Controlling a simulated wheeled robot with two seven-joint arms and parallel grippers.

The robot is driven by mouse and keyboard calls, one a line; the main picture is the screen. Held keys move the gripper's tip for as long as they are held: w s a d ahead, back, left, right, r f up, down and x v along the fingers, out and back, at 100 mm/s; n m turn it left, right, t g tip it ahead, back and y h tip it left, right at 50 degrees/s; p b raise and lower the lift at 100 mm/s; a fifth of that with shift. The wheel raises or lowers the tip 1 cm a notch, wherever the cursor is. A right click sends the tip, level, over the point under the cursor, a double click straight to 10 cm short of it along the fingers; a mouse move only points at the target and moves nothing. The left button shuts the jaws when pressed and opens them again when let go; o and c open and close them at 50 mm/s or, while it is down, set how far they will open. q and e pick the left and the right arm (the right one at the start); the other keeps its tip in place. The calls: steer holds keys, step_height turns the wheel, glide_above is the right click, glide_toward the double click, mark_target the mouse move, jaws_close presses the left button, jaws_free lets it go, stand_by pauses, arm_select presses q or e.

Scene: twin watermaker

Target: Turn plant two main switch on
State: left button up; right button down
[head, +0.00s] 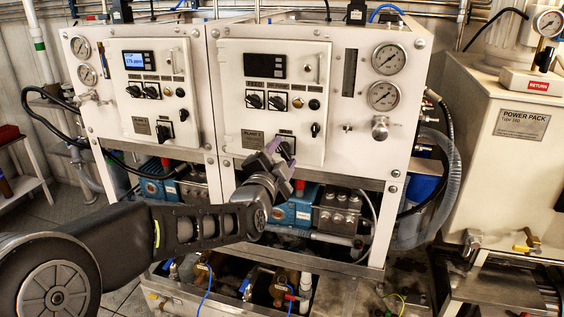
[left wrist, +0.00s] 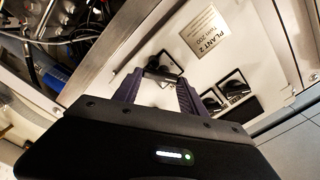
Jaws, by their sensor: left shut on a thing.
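The plant two panel (head: 271,100) is the right white cabinet front, with a "PLANT 2" plate (head: 253,136) that also shows in the left wrist view (left wrist: 194,33). Its main switch (left wrist: 166,64) is a black rotary knob beside the plate, mostly hidden by my gripper in the head view. Plant two's display (head: 265,66) is dark. My right gripper is in neither view.
The plant one panel (head: 156,90) at left has a lit display (head: 140,61). Other black knobs (head: 254,101) sit higher on plant two's panel. Gauges (head: 388,59) and a valve (head: 380,128) are on its right. Pumps and hoses lie below; a power pack (head: 512,150) stands right.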

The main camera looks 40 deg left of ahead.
arm_select(q)
steer(key=m, duration=0.1)
steer(key=m+b, duration=0.1)
steer(key=m, duration=0.1)
steer(key=shift+f+m, duration=0.2)
steer(key=shift+m, duration=0.1)
steer(key=shift+m+b, duration=0.8)
steer(key=shift+m, duration=0.7)
steer(key=o, duration=1.4)
steer(key=shift+c, duration=0.2)
steer(key=b+v, duration=0.1)
steer(key=v, duration=0.6)
steer(key=shift+s, duration=0.4)
